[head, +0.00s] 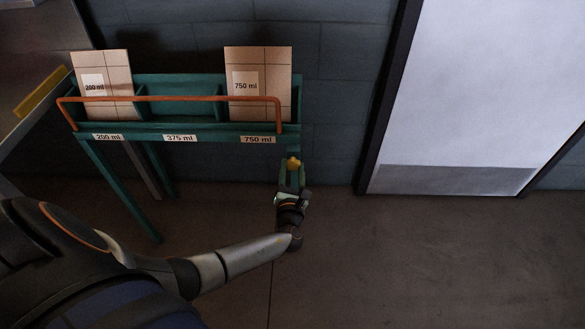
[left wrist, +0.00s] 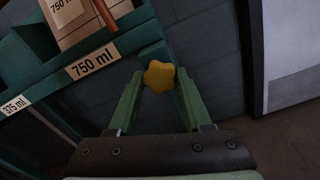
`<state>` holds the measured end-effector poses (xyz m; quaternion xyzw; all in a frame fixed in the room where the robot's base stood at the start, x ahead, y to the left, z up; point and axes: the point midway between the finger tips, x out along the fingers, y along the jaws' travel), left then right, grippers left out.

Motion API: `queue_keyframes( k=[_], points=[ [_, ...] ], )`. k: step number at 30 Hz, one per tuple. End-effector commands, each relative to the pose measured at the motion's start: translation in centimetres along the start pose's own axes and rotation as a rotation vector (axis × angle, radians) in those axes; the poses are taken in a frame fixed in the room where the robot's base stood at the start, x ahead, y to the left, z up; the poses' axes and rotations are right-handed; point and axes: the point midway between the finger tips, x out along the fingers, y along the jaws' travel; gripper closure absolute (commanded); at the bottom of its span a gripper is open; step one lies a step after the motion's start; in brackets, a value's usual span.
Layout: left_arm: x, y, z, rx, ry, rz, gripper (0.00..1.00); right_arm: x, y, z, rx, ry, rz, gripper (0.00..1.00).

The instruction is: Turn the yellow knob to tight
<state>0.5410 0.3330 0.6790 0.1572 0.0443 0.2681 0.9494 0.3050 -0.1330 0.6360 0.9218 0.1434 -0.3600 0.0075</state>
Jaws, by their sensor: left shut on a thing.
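The yellow knob (head: 293,163) is small and sits below the right end of the green rack, under the 750 ml label. In the left wrist view the knob (left wrist: 159,76) is a lobed star shape between the tips of two green fingers. My left gripper (head: 292,172) reaches up to it from below and is shut on it; the gripper also shows in the left wrist view (left wrist: 160,85). Any tight or loose marking is not visible. My right gripper is not in view.
The green rack (head: 180,137) has an orange rail (head: 180,99) across its front. Cartons marked 200 ml (head: 117,85) and 750 ml (head: 262,62) stand in its outer bays; the middle 375 ml bay looks empty. A white door (head: 480,80) is at the right. The floor (head: 420,250) there is clear.

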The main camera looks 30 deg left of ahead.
Motion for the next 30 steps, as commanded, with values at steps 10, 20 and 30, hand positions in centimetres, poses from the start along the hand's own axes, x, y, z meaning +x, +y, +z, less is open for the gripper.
queue_keyframes(
  k=[10, 20, 30],
  points=[
    [-0.1, 0.0, -0.1, 0.004, 0.001, -0.002, 0.36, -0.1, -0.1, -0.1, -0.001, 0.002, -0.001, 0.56],
    [0.0, 0.0, 0.0, 0.001, 0.000, -0.001, 0.20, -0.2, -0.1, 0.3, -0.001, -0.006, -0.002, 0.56],
    [-3.9, 0.0, 0.0, 0.002, 0.003, -0.005, 0.20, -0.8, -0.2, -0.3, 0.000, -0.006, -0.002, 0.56]
  ],
)
